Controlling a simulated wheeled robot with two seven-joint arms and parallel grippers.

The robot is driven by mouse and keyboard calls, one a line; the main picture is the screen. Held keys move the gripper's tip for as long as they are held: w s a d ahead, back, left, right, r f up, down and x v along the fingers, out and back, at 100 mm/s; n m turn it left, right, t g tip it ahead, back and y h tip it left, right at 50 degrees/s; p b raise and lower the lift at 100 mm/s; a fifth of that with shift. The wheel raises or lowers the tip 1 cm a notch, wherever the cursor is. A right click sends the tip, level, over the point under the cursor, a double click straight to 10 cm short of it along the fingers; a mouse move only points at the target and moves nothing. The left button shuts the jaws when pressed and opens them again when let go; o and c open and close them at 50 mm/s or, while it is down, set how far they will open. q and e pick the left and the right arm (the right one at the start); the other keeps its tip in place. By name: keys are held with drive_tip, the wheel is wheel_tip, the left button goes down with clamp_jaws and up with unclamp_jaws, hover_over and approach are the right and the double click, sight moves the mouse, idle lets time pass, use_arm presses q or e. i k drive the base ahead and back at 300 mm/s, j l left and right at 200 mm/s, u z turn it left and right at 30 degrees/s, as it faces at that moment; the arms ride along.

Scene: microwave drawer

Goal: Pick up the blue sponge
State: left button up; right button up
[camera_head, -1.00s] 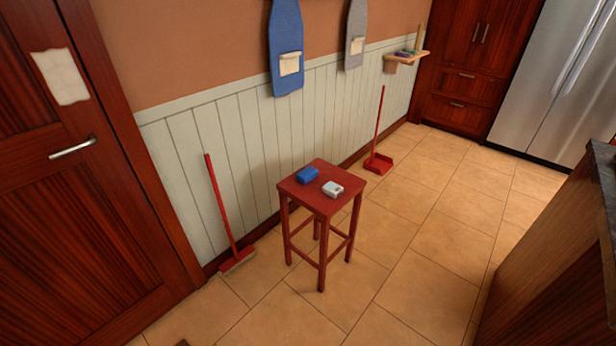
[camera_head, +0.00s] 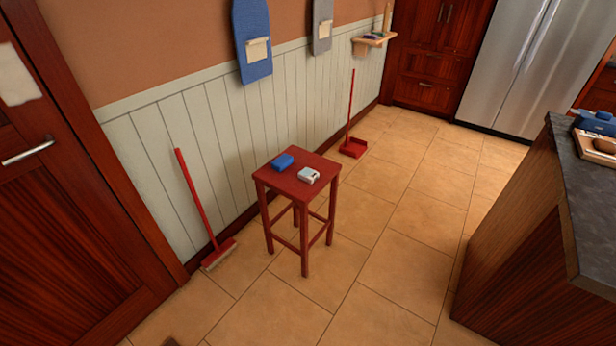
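A blue sponge (camera_head: 282,162) lies on top of a red wooden stool (camera_head: 290,185), on the left part of the seat. A small white object (camera_head: 308,175) lies beside it to the right, apart from it. The stool stands upright on the tiled floor near the panelled wall. Neither of my grippers shows in the head view, and nothing is touching the sponge.
A red broom (camera_head: 197,205) leans on the wall left of the stool, and a red dustpan (camera_head: 352,147) stands behind it. A dark-topped counter (camera_head: 590,215) is on the right. The tiled floor (camera_head: 385,260) in front and to the right is clear.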

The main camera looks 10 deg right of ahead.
sight(282, 163)
drive_tip(key=i+l+u, duration=0.25)
drive_tip(key=u, duration=0.2)
drive_tip(key=i+l+u, duration=0.15)
drive_tip(key=l+u, duration=0.25)
